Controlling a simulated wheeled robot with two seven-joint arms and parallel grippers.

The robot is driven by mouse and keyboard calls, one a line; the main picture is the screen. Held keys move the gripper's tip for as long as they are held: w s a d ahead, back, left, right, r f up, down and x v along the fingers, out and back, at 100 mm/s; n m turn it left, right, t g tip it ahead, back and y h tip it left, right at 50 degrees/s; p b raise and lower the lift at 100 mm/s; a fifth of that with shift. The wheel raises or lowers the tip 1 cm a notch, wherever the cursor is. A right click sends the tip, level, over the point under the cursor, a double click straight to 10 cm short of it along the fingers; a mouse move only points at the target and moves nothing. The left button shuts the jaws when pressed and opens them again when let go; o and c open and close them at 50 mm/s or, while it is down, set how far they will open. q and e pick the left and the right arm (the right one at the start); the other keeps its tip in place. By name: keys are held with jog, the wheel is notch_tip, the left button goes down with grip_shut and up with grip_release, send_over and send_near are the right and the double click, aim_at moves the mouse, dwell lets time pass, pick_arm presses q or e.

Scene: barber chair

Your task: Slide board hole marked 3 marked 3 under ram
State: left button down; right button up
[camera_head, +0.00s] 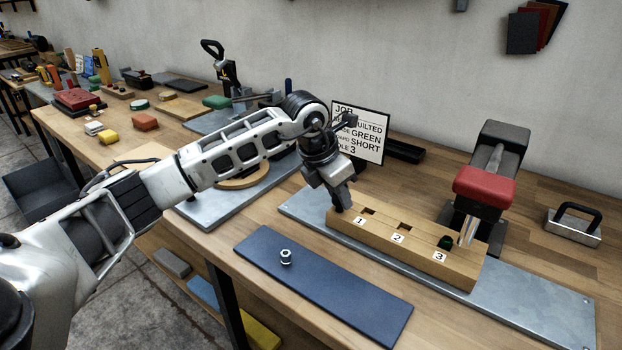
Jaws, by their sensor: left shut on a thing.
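A wooden board (375,233) with holes marked 1, 2 and 3 lies on a grey metal plate (545,300). Hole 3 (445,242), at the board's right end, has a dark green piece in it. The ram (467,231) is a shiny rod under the red head of a black press (484,187). It hangs close to the right of hole 3, above the board; the exact alignment is hard to tell. My left gripper (341,198) points down at the board's left end, left of hole 1, and is shut on that end. My right gripper is not in view.
A blue mat (325,285) in front holds a small metal piece (286,257). A job card (359,134) stands behind my left gripper. A metal block with a black handle (573,226) sits at the right. The plate's right end is clear.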

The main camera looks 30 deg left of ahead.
pick_arm(q)
jog(key=d, duration=0.3)
jog(key=shift+s, duration=0.1)
jog(key=c, duration=1.1)
grip_release()
jog(key=shift+o, duration=0.2)
jog(key=shift+a, duration=0.1)
jog(key=shift+r, duration=0.15)
jog(key=b+v, duration=0.1)
jog(key=v, duration=1.4)
jog(key=shift+s+r, duration=0.2)
jog(key=shift+r, duration=0.1)
